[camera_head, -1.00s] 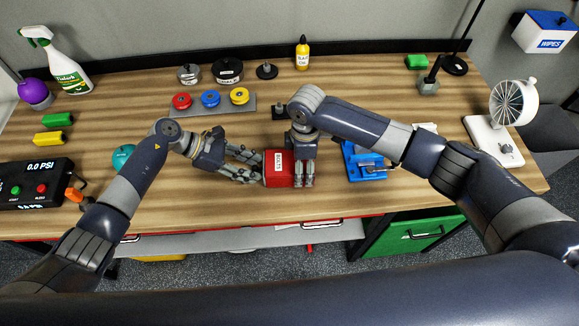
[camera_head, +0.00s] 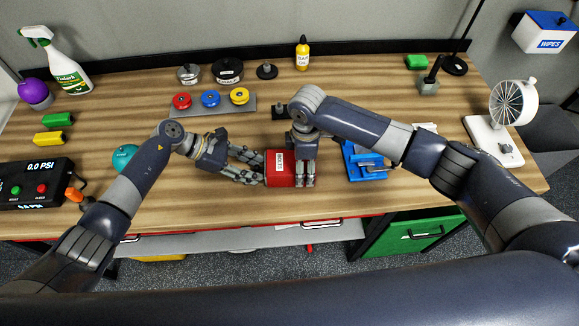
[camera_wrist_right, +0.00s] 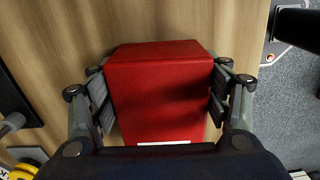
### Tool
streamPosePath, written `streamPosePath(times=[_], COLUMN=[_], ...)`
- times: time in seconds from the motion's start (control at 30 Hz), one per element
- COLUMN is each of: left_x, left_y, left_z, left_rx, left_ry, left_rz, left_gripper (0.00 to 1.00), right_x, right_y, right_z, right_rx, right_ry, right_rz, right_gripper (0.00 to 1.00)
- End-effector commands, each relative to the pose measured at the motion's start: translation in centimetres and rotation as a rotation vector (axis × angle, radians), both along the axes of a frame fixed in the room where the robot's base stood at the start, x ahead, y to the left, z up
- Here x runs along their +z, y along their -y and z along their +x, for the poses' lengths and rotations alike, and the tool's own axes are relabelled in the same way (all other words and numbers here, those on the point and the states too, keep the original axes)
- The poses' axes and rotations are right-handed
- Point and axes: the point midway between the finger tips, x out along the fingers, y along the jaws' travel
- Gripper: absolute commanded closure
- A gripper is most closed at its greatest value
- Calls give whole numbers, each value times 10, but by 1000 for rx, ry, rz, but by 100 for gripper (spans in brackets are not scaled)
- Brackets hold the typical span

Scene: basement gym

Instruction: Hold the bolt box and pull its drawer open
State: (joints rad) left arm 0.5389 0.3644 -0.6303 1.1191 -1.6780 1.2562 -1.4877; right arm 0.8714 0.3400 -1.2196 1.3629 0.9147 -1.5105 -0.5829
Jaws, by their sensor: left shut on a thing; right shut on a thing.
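The bolt box (camera_head: 271,179) is a small red box with a white label, standing on the wooden bench. In the right wrist view the red box (camera_wrist_right: 158,75) fills the space between the finger pads. My right gripper (camera_head: 302,180) comes down from above and is shut on the box; it also shows in the right wrist view (camera_wrist_right: 160,100). My left gripper (camera_head: 258,172) lies low at the box's left side, its fingers closed at that face. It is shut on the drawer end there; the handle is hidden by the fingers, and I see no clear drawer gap.
A blue vise-like tool (camera_head: 366,172) stands right of the box. A rack (camera_head: 213,112) with red, blue and yellow discs sits behind. A teal ball (camera_head: 123,157) and a pressure display (camera_head: 36,184) are at left. The bench's front edge is close; bare wood lies before the box.

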Motion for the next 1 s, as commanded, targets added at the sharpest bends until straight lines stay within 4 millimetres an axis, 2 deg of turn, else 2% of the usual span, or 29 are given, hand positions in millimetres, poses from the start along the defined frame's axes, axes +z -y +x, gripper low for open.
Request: streamPosePath(times=[0.03, 0.13, 0.47, 1.0], left_x=[0, 0, 1, 0], left_y=[8, 8, 4, -23], left_z=[-4, -4, -3, 0], left_rx=[-12, -12, -10, -4], left_ry=[-5, -5, -4, -3], left_rz=[-11, -11, -11, -1], left_gripper=[82, 100, 100, 100], right_x=[1, 1, 2, 1], right_y=[-9, -9, -9, -4], right_z=[-2, -2, -1, 0], right_rx=[9, 9, 8, 3], right_ry=[0, 0, 2, 2], right_rz=[19, 19, 20, 9], right_gripper=[53, 53, 53, 53])
